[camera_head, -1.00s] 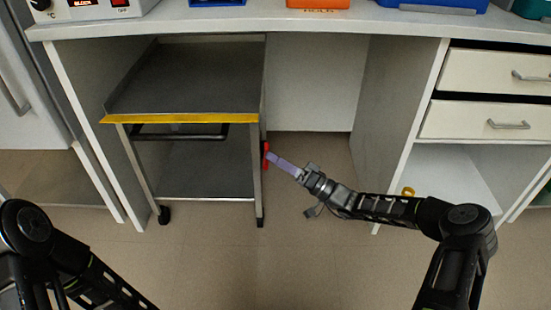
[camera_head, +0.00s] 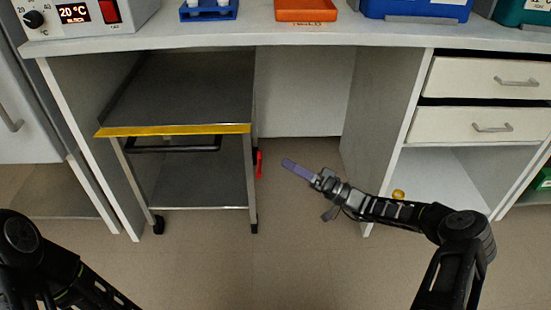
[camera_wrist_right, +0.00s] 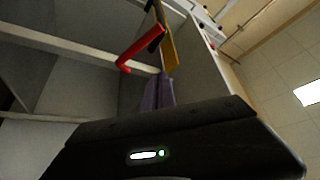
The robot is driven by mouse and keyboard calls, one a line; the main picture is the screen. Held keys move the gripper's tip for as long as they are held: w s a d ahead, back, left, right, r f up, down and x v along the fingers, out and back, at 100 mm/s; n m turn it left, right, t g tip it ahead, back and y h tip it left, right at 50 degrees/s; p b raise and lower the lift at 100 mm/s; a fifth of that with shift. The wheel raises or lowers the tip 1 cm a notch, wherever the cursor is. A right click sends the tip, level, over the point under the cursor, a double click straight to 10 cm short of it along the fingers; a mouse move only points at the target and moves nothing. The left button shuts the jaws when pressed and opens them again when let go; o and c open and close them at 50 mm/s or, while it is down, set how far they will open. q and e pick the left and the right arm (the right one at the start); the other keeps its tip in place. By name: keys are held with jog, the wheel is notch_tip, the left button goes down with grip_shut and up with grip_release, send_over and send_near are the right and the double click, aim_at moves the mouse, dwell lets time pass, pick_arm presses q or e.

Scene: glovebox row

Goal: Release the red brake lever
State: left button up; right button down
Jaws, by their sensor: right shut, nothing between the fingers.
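The red brake lever (camera_head: 259,164) is on the right-hand post of the wheeled cart (camera_head: 251,190), below its yellow front edge (camera_head: 175,130). In the right wrist view the red lever (camera_wrist_right: 140,46) juts out beyond my fingertips. My right gripper (camera_head: 287,164) is shut and empty, its purple fingers pointing left toward the lever with a small gap between them. The shut fingers also show in the right wrist view (camera_wrist_right: 158,92). My left arm shows at the lower left, but its gripper is out of the frame.
The cart stands under the bench (camera_head: 300,33), between side panels. To its right the knee space is open with bare floor (camera_head: 290,230). A panel (camera_head: 390,120) and drawers (camera_head: 480,75) stand farther right. A temperature box and coloured trays sit on the bench.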

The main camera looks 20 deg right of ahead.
pick_arm(q)
jog(key=shift+r, duration=0.25)
pick_arm(e)
jog(key=shift+w+f+v, duration=0.1)
jog(key=shift+w+v, duration=0.05)
jog(key=shift+v, duration=0.7)
jog(key=shift+w+f+v, duration=0.15)
jog(key=shift+v, duration=0.65)
